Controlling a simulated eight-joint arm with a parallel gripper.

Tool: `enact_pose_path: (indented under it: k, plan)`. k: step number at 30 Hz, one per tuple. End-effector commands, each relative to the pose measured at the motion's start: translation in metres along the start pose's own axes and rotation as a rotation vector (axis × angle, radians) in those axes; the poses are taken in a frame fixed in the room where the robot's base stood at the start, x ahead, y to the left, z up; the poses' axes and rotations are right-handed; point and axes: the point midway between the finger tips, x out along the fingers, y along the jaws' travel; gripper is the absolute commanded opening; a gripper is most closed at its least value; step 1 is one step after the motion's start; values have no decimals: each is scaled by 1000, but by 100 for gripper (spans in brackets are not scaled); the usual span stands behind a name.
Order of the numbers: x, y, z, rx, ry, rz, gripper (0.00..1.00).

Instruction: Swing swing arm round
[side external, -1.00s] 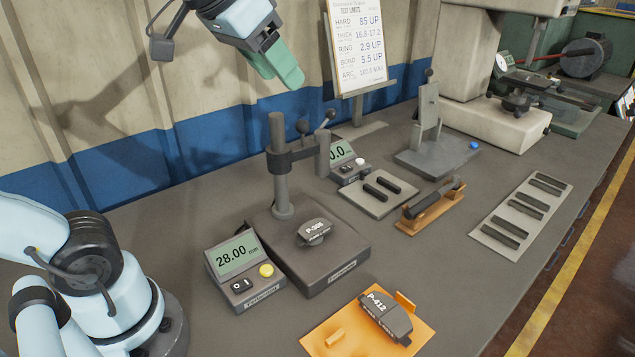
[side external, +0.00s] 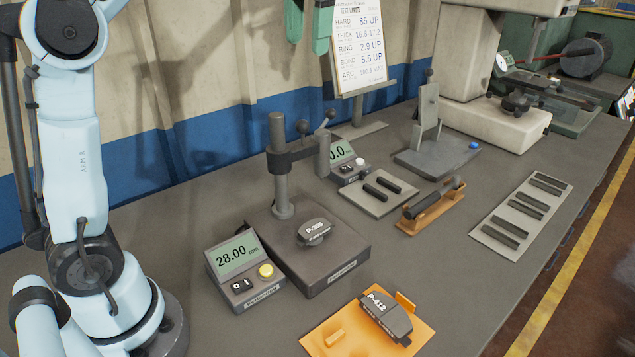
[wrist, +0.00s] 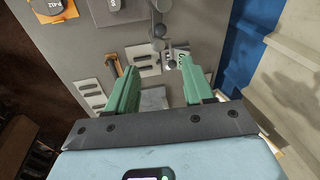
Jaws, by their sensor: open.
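The swing arm (side external: 303,150) is a dark grey arm clamped by a collar to an upright post (side external: 277,160) on the dark base (side external: 335,268). It reaches right from the post and ends in a grey vertical cylinder with ball-ended levers above. A brake shoe marked P-305 (side external: 313,232) lies on the base, in front of the arm and not under its end. My gripper (side external: 308,28) is high above the bench at the top edge, clear of the swing arm. Its green fingers are apart and empty in the wrist view (wrist: 160,86).
A readout box (side external: 240,270) showing 28.00 stands left of the base, another readout (side external: 347,165) behind it. An orange plate (side external: 320,335) with a P-412 shoe (side external: 385,315) is at front. A limits board (side external: 358,50) stands at the back.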

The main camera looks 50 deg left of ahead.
Motion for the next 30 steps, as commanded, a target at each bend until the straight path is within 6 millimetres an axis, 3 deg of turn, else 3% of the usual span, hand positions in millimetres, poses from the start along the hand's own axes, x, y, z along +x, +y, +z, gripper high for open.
enact_pose_path:
  k: [9,21,30]
  plan:
    - [13,-6,-14,-15,-91,-33,52]
    - [52,1,-10,-14,-86,-31,52]
    - [68,2,-8,-14,-86,-31,52]
